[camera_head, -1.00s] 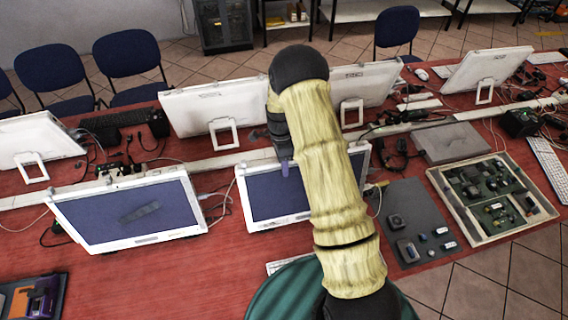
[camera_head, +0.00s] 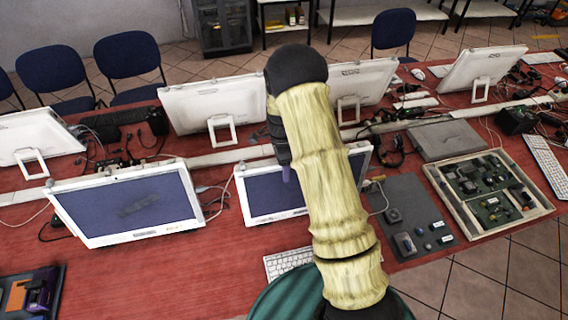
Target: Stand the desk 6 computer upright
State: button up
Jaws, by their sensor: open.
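No desk number is legible, so I cannot tell which computer is the desk 6 one. A white computer (camera_head: 262,194) with a dark screen stands in the middle of the near row, leaning back, its right part behind my arm. A grey flat slab (camera_head: 446,140) lies on the red table to the right of my arm. My gripper (camera_head: 286,174) points down at the middle computer's upper edge in the picture. It is open, mostly seen from behind, and nothing shows between the fingers. Whether it touches the computer is hidden.
Another white computer (camera_head: 126,208) stands at the near left. White computers (camera_head: 212,100) stand along the far row with their backs to me. A framed circuit board (camera_head: 489,192) and a grey mat (camera_head: 403,215) with small parts lie at right. Cables clutter the table's middle. The near-left table is mostly clear.

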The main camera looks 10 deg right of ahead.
jog(key=shift+s+r, duration=0.1)
jog(key=shift+r, duration=0.05)
jog(key=shift+r, duration=0.1)
notch_tip(320, 180, up, 17)
jog(key=w+b, duration=0.2)
jog(key=b, duration=0.2)
jog(key=shift+w+a+b, duration=0.15)
jog(key=shift+w+b, duration=0.05)
jog(key=shift+b, duration=0.1)
jog(key=s+f+n+t, duration=0.2)
jog(key=s+n, duration=0.7)
jog(key=s, duration=0.2)
jog(key=s+f+n+t, duration=0.2)
jog(key=s+n, duration=0.7)
jog(key=s, duration=0.3)
jog(key=shift+s+d+f+b, duration=0.15)
jog(key=shift+d+f+b, duration=0.15)
jog(key=shift+d+f, duration=0.05)
